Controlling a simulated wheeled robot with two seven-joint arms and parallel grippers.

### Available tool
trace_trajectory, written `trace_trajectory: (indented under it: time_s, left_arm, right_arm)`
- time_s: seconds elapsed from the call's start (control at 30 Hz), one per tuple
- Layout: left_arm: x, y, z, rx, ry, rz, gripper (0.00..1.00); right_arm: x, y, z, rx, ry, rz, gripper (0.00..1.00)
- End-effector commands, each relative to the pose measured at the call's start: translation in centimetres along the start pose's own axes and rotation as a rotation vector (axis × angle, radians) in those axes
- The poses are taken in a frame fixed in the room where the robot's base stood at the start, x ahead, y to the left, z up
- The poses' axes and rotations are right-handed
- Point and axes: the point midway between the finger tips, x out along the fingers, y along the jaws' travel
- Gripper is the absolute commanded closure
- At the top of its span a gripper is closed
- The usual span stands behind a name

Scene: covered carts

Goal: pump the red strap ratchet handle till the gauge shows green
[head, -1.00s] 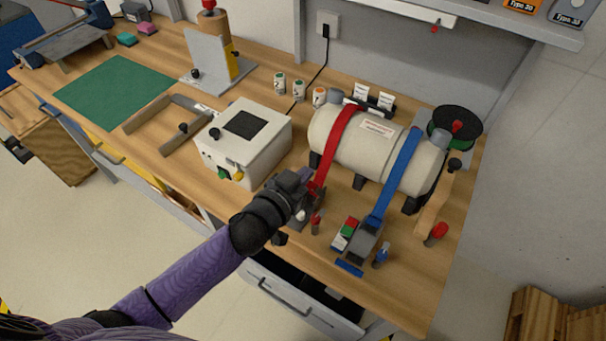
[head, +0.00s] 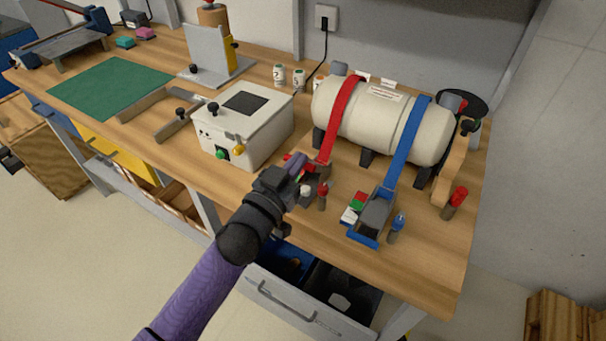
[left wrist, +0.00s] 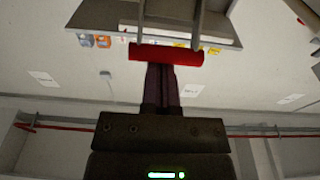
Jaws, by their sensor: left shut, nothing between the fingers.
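The red strap (head: 341,122) runs over the cream tank (head: 372,117) down to its ratchet (head: 313,187) near the bench's front edge. My left gripper (head: 297,163) is shut and empty at this ratchet, covering much of it. In the left wrist view the red handle bar (left wrist: 165,54), between two grey side arms, lies across the tips of my shut fingers (left wrist: 161,88); I cannot tell if they touch. The red strap's gauge is mostly hidden behind my gripper, so its reading is unclear. My right gripper is not in view.
The blue strap (head: 409,142) has its own ratchet (head: 375,214) to the right, beside a red, green and white block (head: 353,207). A white box (head: 243,128) stands close left of my gripper. An open drawer (head: 300,306) lies below the bench front.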

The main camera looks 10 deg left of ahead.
Motion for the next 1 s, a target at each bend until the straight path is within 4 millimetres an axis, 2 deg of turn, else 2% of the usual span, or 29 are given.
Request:
trace_trajectory:
  time_s: [0.03, 0.17, 0.3, 0.43, 0.6, 0.77, 1.0]
  left_arm:
    - [-0.4, 0.0, 1.8, -0.006, 0.035, -0.003, 1.0]
    - [-1.4, -0.1, 2.6, -0.003, 0.145, -0.003, 1.0]
    - [-2.6, 0.0, 3.6, 0.001, 0.139, 0.0, 1.0]
    - [-3.4, 0.0, 4.9, -0.001, 0.144, -0.001, 1.0]
    - [-4.2, 0.0, 6.5, -0.001, 0.269, -0.001, 1.0]
    - [-4.6, 0.0, 7.5, -0.001, 0.267, 0.0, 1.0]
    - [-4.8, 0.0, 8.6, 0.0, 0.268, 0.001, 1.0]
  right_arm:
    - [2.1, -0.1, 0.3, 0.001, -0.007, -0.003, 0.28]
    - [4.0, -0.4, 0.3, 0.0, -0.004, -0.007, 0.28]
    - [5.3, -0.5, 0.3, -0.002, -0.001, -0.011, 0.28]
    - [6.6, -0.5, 0.6, -0.003, -0.007, -0.01, 0.28]
    - [8.0, 0.3, 1.7, -0.006, -0.032, 0.002, 0.28]
    - [8.8, 1.2, 2.7, -0.008, -0.055, 0.016, 0.28]
    - [9.3, 1.2, 3.7, -0.004, -0.077, 0.017, 0.28]
